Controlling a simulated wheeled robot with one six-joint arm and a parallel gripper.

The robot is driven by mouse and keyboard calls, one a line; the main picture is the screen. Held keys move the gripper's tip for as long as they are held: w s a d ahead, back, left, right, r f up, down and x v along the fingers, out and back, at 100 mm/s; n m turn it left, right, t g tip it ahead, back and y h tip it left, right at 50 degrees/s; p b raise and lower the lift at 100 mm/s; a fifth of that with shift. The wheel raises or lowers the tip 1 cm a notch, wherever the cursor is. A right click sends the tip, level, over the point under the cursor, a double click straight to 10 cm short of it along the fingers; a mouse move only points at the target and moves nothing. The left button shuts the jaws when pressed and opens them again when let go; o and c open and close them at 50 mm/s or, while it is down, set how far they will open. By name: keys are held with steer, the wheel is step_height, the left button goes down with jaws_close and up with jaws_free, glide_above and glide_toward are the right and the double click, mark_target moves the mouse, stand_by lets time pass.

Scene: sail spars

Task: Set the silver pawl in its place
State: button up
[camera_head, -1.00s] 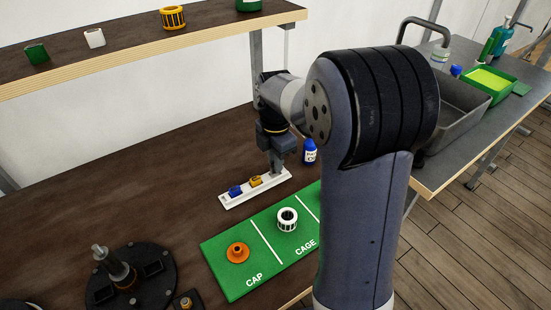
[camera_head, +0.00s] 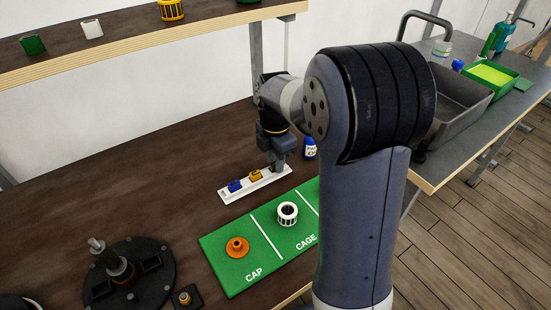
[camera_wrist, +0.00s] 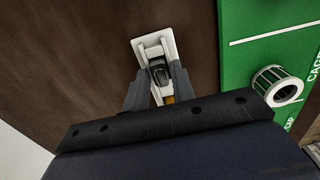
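The silver pawl (camera_wrist: 159,72) sits in the far end of a white tray (camera_head: 232,196), shown in the wrist view; in the head view my gripper hides it. My gripper (camera_head: 277,169) points down over the tray's right end. In the wrist view its two fingers (camera_wrist: 160,76) stand apart, one on each side of the silver pawl, with no clear grip on it. A blue pawl (camera_head: 235,186) and a yellow pawl (camera_head: 256,175) lie in the same tray. A dark round base (camera_head: 130,275) with an upright shaft (camera_head: 117,264) and rectangular recesses stands at the lower left.
A green mat (camera_head: 225,268) holds an orange cap (camera_head: 237,247) and a white cage (camera_head: 287,214). A blue bottle (camera_head: 310,148) stands close behind my gripper. A shelf (camera_head: 120,44) hangs above the table. The brown tabletop (camera_head: 130,190) left of the tray is clear.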

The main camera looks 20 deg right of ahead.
steer(key=o, duration=0.3)
step_height(320, 180, up, 11)
steer(key=shift+f, duration=0.1)
stand_by(0.4)
steer(key=shift+f, duration=0.1)
step_height(320, 180, down, 10)
steer(key=shift+f, duration=0.15)
steer(key=shift+r+p, duration=0.4)
steer(key=shift+r, duration=0.1)
steer(key=shift+f, duration=0.15)
